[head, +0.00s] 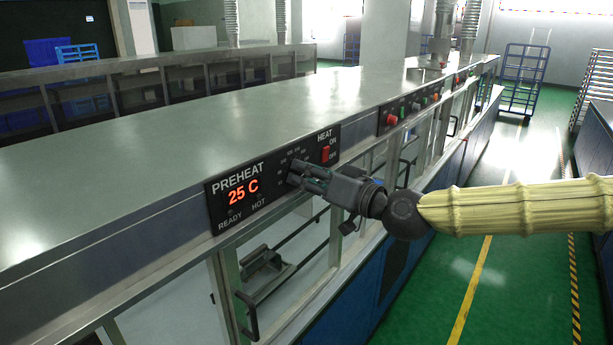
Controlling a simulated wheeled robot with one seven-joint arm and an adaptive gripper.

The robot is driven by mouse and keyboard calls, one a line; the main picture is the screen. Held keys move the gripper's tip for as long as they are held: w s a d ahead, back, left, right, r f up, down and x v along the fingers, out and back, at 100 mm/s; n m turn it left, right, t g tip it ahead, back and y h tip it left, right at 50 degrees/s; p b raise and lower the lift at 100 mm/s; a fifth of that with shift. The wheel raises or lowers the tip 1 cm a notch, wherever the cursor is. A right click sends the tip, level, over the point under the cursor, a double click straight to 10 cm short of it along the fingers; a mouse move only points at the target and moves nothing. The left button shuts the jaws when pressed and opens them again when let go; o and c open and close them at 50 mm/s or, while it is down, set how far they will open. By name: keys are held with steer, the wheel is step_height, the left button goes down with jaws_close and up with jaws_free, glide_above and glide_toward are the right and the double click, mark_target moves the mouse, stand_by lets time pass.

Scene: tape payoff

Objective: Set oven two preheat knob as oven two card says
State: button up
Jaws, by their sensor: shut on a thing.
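The black preheat panel (222,207) is on the front edge of the long steel-topped oven bench. It carries the word PREHEAT, a red display (243,192) reading 25 C, and READY and HOT lamps that look dark. A red HEAT switch (326,155) sits at its right end between ON and OFF labels; its setting is hard to tell. My gripper (297,175) is at the dial between the display and the switch, shut on the preheat knob. My fingers mostly hide the knob, so its pointer cannot be read. Small dial marks show above it. No oven two card can be made out.
A second panel (389,119) with red and green buttons is further along the bench. Glazed doors with a black handle (248,316) are below the preheat panel. The green floor aisle on the right is open, with a blue trolley (524,78) at its far end.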

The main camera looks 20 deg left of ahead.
steer(key=shift+f+m+b, duration=0.1)
steer(key=shift+m+b, duration=0.2)
steer(key=shift+b, duration=0.1)
steer(key=shift+m+b, duration=0.6)
steer(key=shift+m, duration=0.1)
steer(key=m+b, duration=0.3)
steer(key=m, duration=0.1)
steer(key=m+b, duration=0.2)
steer(key=m, duration=0.3)
steer(key=shift+b, duration=0.3)
steer(key=shift+r+m, duration=0.2)
steer(key=shift+m, duration=0.1)
steer(key=o, duration=1.1)
steer(key=shift+c, duration=0.2)
